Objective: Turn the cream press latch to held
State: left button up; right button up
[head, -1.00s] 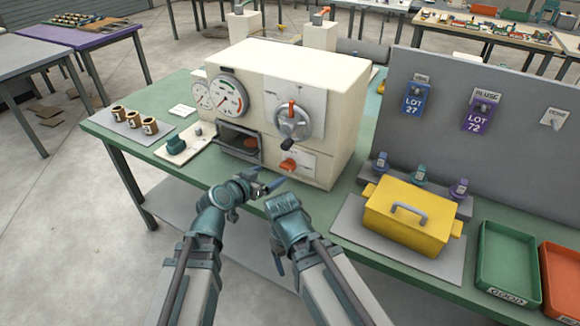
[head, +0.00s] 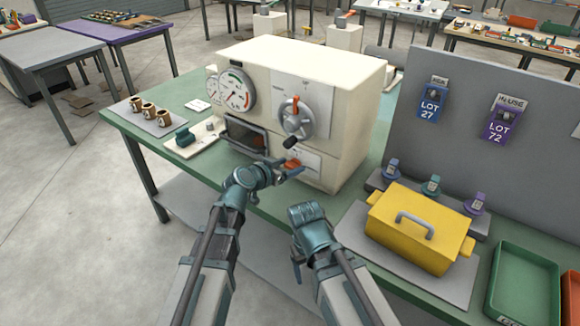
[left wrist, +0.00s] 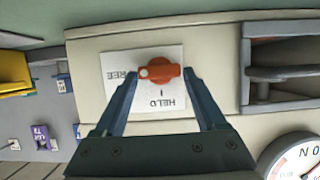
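The cream press (head: 345,75) stands on the green table, with its orange latch (head: 291,166) low on the front. In the left wrist view the latch (left wrist: 161,72) sits on a white plate (left wrist: 115,60) marked FREE and HELD, upside down in that view. The latch lies crosswise, its small pale end at the FREE side. My left gripper (head: 285,175) is at the latch; in the left wrist view its two fingers (left wrist: 160,84) are apart on either side of it, with no clear grip. My right gripper (head: 297,262) hangs in front of the table edge; its fingers are not clear.
The press opening (head: 245,135) is left of the latch. A yellow lidded box (head: 415,235) stands to the right, before a grey panel (head: 550,110). Several small cups (head: 150,110) stand at the left.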

pick_arm(q)
jog(key=c, duration=1)
jog(key=shift+o, duration=0.2)
jog(key=shift+w+a+f+n+g+h+b, duration=0.15)
jog(key=shift+n+g+h+b, duration=0.1)
jog(key=shift+n+h, duration=0.25)
jog(key=shift+w+a+f+n+g+h+b, duration=0.1)
jog(key=shift+n+g+h+b, duration=0.15)
jog(key=shift+n, duration=0.45)
jog(key=n+h+b, duration=0.2)
jog(key=n, duration=0.1)
jog(key=shift+a+f+g, duration=0.15)
jog(key=shift+f+g, duration=0.05)
jog(key=shift+g, duration=0.1)
jog(key=n+h+b, duration=0.1)
jog(key=n+b, duration=0.1)
jog(key=n+h+b, duration=0.1)
jog(key=n, duration=0.1)
jog(key=shift+w+a+f+h+b, duration=0.15)
jog(key=shift+f+h+b, duration=0.1)
jog(key=shift+f+b, duration=0.15)
jog(key=n+h+b, duration=0.1)
jog(key=n+b, duration=0.1)
jog(key=shift+n, duration=0.3)
jog(key=shift+n+b, duration=0.6)
jog(key=shift+n, duration=0.1)
jog(key=shift+h, duration=0.3)
